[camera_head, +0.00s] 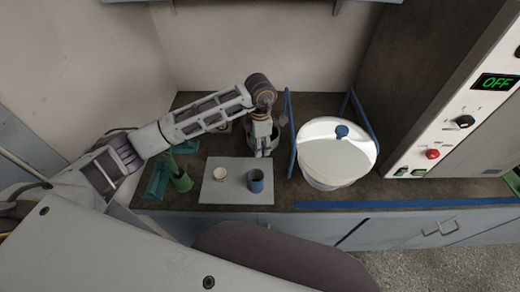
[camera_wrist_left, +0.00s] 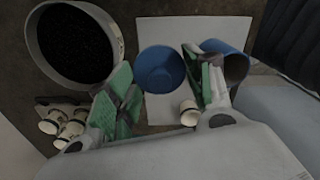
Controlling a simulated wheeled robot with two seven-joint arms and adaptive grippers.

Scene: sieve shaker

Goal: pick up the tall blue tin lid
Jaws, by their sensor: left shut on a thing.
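The blue lid (camera_wrist_left: 160,68) shows as a round blue piece between the two green fingers of my left gripper (camera_wrist_left: 160,85) in the left wrist view. The gripper is shut on it, with a finger at each side. In the head view my left gripper (camera_head: 263,152) is above the back of the grey mat, and the lid cannot be made out there. The tall blue tin (camera_head: 255,181) stands open on the mat, just in front of the gripper; it also shows in the left wrist view (camera_wrist_left: 238,66), right of the right finger. My right gripper is not in view.
A small white cup (camera_head: 220,174) stands on the grey mat (camera_head: 237,197). A large white lidded vessel (camera_head: 335,160) with blue bars is to the right. A round pan with dark contents (camera_wrist_left: 75,45) and several white jars (camera_wrist_left: 62,125) are nearby. A green container (camera_head: 181,180) is left.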

